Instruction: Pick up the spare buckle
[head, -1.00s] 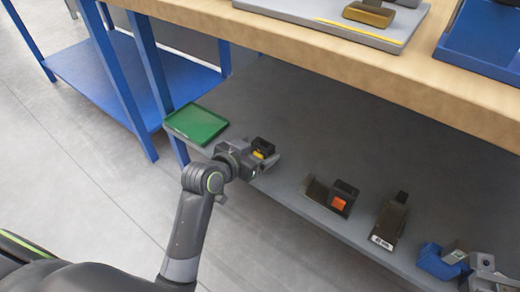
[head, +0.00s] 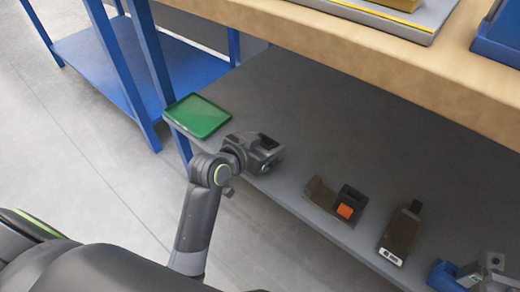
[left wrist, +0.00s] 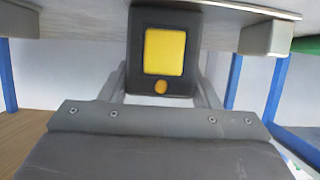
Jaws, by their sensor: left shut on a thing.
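A black buckle (left wrist: 147,85) with a yellow square face and a small yellow dot fills the middle of the left wrist view. I take it to be the spare buckle. My left gripper (head: 268,148) is shut on it near the front edge of the grey lower shelf. In the head view the gripper mostly hides the buckle; only a dark part shows. I cannot tell whether the buckle is clear of the shelf.
A green tray (head: 198,116) lies at the shelf's left end. To the right are a dark buckle with an orange button (head: 345,211), a dark part with a white label (head: 398,235) and a blue-and-grey item (head: 445,275). A wooden benchtop (head: 420,75) overhangs the shelf.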

